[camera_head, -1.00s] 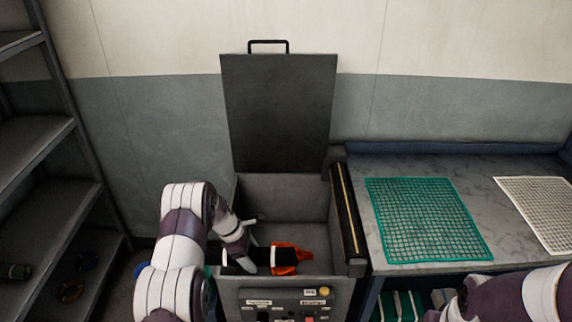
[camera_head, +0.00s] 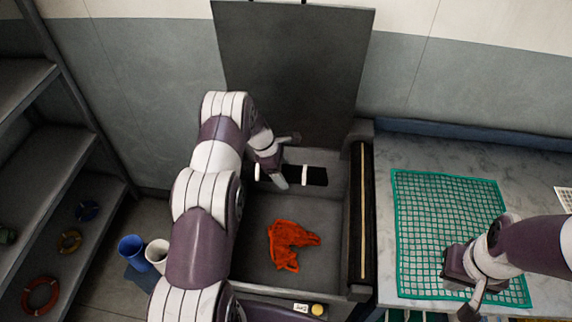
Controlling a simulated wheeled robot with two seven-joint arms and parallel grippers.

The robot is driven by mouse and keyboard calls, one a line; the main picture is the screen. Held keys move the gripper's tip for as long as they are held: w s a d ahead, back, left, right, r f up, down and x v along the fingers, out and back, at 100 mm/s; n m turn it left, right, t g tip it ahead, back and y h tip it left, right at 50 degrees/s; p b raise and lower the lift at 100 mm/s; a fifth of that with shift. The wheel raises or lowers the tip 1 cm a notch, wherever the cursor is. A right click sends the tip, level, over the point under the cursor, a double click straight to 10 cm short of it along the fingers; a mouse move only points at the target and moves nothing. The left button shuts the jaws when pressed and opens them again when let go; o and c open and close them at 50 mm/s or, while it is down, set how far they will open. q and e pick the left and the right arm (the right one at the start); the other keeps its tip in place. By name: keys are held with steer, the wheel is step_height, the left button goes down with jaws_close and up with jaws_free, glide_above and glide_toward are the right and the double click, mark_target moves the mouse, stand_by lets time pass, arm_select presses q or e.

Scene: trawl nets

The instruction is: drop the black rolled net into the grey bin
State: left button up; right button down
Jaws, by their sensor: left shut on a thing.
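The black rolled net (camera_head: 312,176), with white bands, is in my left gripper (camera_head: 284,164). The gripper is shut on it and holds it over the back part of the open grey bin (camera_head: 343,215). I cannot tell whether the roll touches the bin's back wall. An orange net (camera_head: 290,243) lies crumpled on the bin's floor, in front of the roll. My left arm hides the bin's left side. My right gripper (camera_head: 466,287) is over the green net sheet at the right; its jaw opening is unclear.
The bin's dark lid (camera_head: 292,70) stands open behind it. A worktop (camera_head: 381,245) with a green net sheet (camera_head: 440,205) is on the right. Shelves (camera_head: 65,205) stand on the left.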

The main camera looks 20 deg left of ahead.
arm_select(q)
step_height(320, 180, down, 5)
steer(key=b, duration=0.3)
steer(key=shift+w+f, duration=0.1)
steer(key=o, duration=1.5)
steer(key=b+v, duration=0.3)
steer(key=v, duration=0.8)
steer(key=shift+a+r, duration=0.1)
steer(key=shift+r, duration=0.25)
steer(key=shift+a+r, duration=0.15)
steer(key=shift+r, duration=0.35)
